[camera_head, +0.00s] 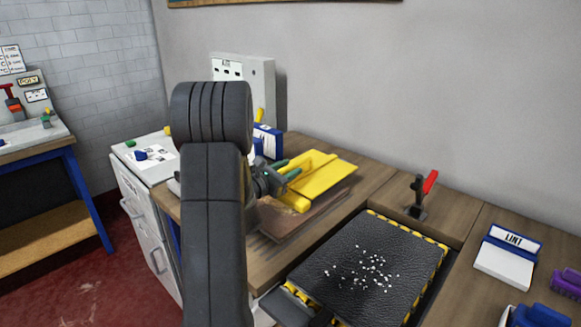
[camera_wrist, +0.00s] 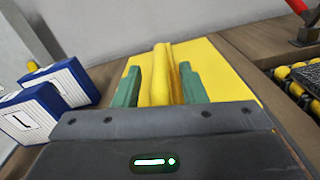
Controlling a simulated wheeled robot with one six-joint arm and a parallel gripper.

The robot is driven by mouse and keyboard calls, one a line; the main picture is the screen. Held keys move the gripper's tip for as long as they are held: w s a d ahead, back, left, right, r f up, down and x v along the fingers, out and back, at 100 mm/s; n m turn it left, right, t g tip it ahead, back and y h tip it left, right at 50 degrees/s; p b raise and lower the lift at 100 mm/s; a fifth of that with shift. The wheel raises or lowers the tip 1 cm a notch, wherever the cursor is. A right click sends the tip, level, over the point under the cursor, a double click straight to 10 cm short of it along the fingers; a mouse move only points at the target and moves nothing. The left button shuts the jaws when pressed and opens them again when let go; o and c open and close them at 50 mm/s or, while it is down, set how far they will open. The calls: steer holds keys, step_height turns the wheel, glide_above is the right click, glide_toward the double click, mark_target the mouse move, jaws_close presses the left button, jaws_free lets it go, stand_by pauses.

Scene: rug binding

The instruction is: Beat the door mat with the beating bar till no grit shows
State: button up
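The door mat (camera_head: 335,250) is black and textured, and lies flat at the front of the bench. White grit (camera_head: 372,270) is scattered over its middle and front. A yellow piece, which looks like the beating bar (camera_head: 325,172), lies on a brown board left of the mat. It has a flat plate and a raised yellow ridge. My gripper (camera_head: 282,172) is at its left side. In the wrist view, my gripper's green fingers stand apart on either side of the yellow ridge (camera_wrist: 161,75), with a small gap at the left finger. My arm hides part of the bench.
A red-handled clamp (camera_head: 420,195) stands behind the mat. A white box marked LINT (camera_head: 505,262) and purple and blue items are at the right. Blue-and-white boxes (camera_wrist: 30,110) stand left of my gripper. Yellow-black striped edging (camera_head: 440,255) borders the mat.

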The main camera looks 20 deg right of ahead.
steer(key=shift+w+d, duration=0.2)
steer(key=shift+d, duration=0.35)
jaws_close()
steer(key=shift+r, duration=0.15)
